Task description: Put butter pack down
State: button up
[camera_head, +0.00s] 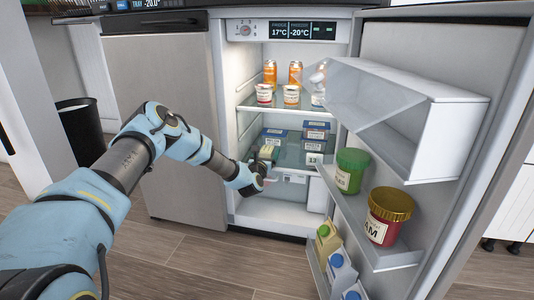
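My gripper (265,164) is inside the open fridge, at the front of the middle shelf (290,156). A small pale pack with a yellowish-green top (268,151), which looks like a butter pack, is right at its fingertips. The fingers are small and partly hidden, so I cannot tell whether they are closed on the pack or whether the pack rests on the shelf. A blue-topped pack (275,133) stands behind it. More blue and white packs (316,130) are stacked to the right on the same shelf.
The upper shelf (281,104) holds orange cans (295,72) and white cups (264,94). The open door on the right carries a clear bin (440,140), a green jar (351,170), a red jar (388,215) and cartons (328,240). The fridge's lower floor (275,211) looks clear.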

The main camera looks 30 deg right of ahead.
jog(key=shift+s+a+r, duration=0.1)
jog(key=shift+r, duration=0.1)
jog(key=p+v, duration=0.5)
jog(key=v, duration=0.6)
jog(key=shift+s+a, duration=0.25)
jog(key=shift+s, duration=0.05)
